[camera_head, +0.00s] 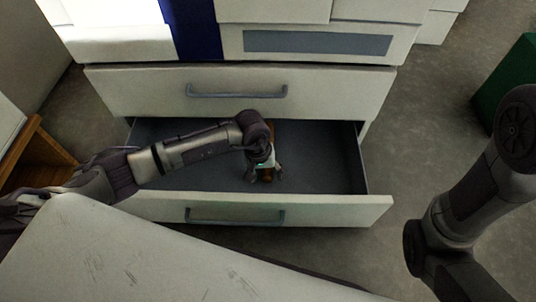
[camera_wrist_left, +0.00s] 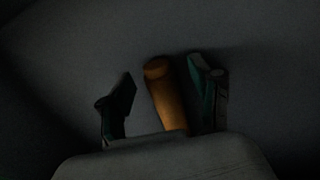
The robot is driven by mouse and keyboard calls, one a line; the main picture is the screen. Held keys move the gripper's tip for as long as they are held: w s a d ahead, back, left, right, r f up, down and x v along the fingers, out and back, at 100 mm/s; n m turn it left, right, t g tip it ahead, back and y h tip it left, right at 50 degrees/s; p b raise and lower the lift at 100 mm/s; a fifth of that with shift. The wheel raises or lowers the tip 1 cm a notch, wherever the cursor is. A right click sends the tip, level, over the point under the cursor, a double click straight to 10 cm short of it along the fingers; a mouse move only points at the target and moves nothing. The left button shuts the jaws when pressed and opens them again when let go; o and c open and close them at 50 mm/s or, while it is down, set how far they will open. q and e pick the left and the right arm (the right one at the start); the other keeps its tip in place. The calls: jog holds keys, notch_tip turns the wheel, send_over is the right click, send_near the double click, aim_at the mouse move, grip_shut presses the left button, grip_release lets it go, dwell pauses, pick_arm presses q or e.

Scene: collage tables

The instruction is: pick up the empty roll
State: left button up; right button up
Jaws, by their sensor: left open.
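The empty roll (camera_wrist_left: 167,97) is an orange-brown cylinder lying in the open lower drawer. In the left wrist view it lies between the two open fingers of my left gripper (camera_wrist_left: 163,100), with a gap to the left finger and a narrower one to the right. In the head view my left gripper (camera_head: 264,175) reaches down into the drawer (camera_head: 330,208), and the roll (camera_head: 267,179) is mostly hidden behind it. I cannot tell whether the fingers touch the roll. My right arm shows at the right edge of the head view, but its gripper is out of view.
The drawer's floor is bare to either side of the roll. A closed drawer (camera_head: 160,90) with a grey handle is above it. A white surface (camera_head: 130,255) fills the lower left, and a green box (camera_head: 510,85) stands at the right. Grey floor (camera_head: 425,120) is clear beside the cabinet.

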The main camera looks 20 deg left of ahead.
pick_arm(q)
jog(key=shift+f, duration=0.1)
grip_shut()
dwell(0.3)
